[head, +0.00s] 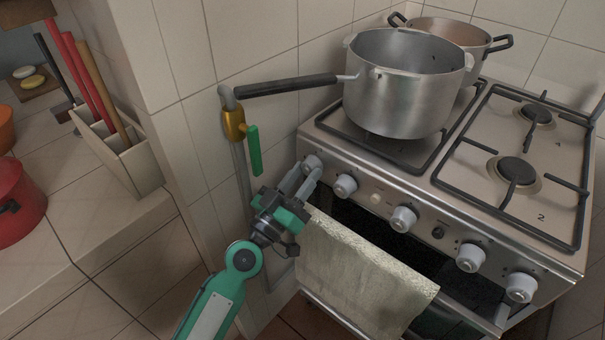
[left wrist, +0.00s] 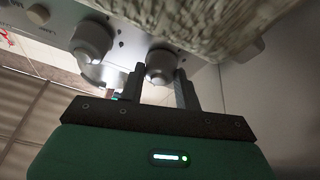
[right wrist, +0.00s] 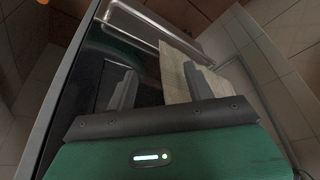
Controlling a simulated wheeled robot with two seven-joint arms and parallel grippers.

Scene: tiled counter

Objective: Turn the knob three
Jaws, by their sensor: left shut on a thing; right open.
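A row of silver knobs runs along the stove's front panel (head: 420,215); their numbers are too small to read. My left gripper (head: 309,172) is at the leftmost knob (head: 312,161). In the left wrist view, this knob (left wrist: 160,66) sits between the two fingers, which are shut on it. Another knob (left wrist: 92,40) is beside it. The second knob (head: 345,186) and the middle knob (head: 403,219) show clear of the gripper. My right gripper (right wrist: 160,82) is outside the head view; in the right wrist view it is open, near the oven front and towel.
A towel (head: 360,270) hangs on the oven front below the left knobs. A large pot (head: 405,95) stands on the left burners, its black handle (head: 285,86) reaching left. A gas pipe with green valve lever (head: 254,150) runs down the wall beside my left arm.

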